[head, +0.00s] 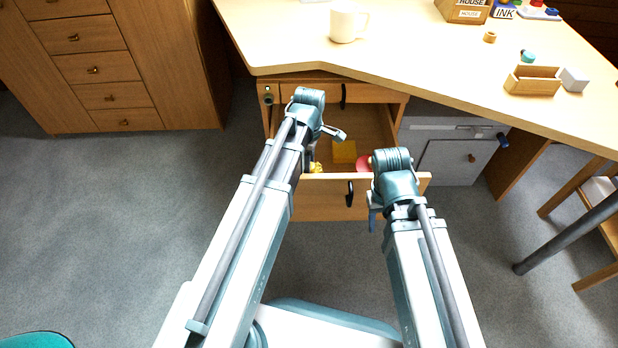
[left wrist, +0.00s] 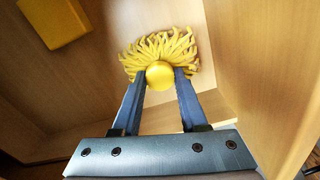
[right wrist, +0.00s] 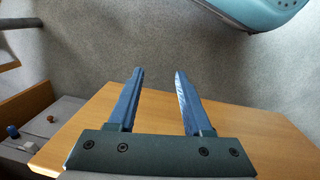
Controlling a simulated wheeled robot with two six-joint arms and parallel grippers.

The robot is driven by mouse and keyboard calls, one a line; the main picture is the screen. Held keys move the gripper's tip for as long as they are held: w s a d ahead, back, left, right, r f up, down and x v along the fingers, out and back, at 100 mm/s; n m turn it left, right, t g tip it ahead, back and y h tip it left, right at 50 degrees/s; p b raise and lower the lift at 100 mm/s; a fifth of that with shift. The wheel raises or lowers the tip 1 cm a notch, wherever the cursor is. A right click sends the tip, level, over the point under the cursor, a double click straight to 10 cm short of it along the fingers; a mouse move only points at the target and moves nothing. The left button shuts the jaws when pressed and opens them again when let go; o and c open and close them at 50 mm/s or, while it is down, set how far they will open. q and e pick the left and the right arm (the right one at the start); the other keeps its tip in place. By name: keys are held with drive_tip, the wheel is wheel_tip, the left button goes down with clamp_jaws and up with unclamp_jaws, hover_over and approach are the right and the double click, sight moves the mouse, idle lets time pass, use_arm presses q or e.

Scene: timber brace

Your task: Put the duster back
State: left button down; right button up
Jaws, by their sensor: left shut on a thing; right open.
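The duster is a yellow fringed head with a round yellow knob (left wrist: 160,74). In the left wrist view it is inside the open wooden drawer, close to a corner. My left gripper (left wrist: 160,82) is shut on the knob. In the head view a little of the yellow duster (head: 315,168) shows just behind the drawer front (head: 325,198), below my left gripper. I cannot tell whether the fringe touches the drawer bottom. My right gripper (right wrist: 157,73) is open and empty. In the head view it is outside the drawer, by the right part of its front.
A yellow block (head: 343,152) and a pink thing (head: 363,164), partly hidden by my right arm, lie in the drawer. The desk (head: 440,50) overhangs behind, with a white mug (head: 345,24) and small wooden box (head: 532,81). A grey cabinet (head: 450,155) stands right of the drawer.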

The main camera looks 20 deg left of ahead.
use_arm(q)
drive_tip(key=shift+f, duration=0.1)
wheel_tip(320, 180, down, 4)
drive_tip(key=b, duration=0.3)
drive_tip(key=shift+r, duration=0.2)
drive_tip(key=shift+b, duration=0.3)
drive_tip(key=shift+f, duration=0.15)
drive_tip(key=shift+c, duration=2.2)
unclamp_jaws()
wheel_tip(320, 180, up, 12)
drive_tip(key=p, duration=1.2)
drive_tip(key=shift+r, duration=0.2)
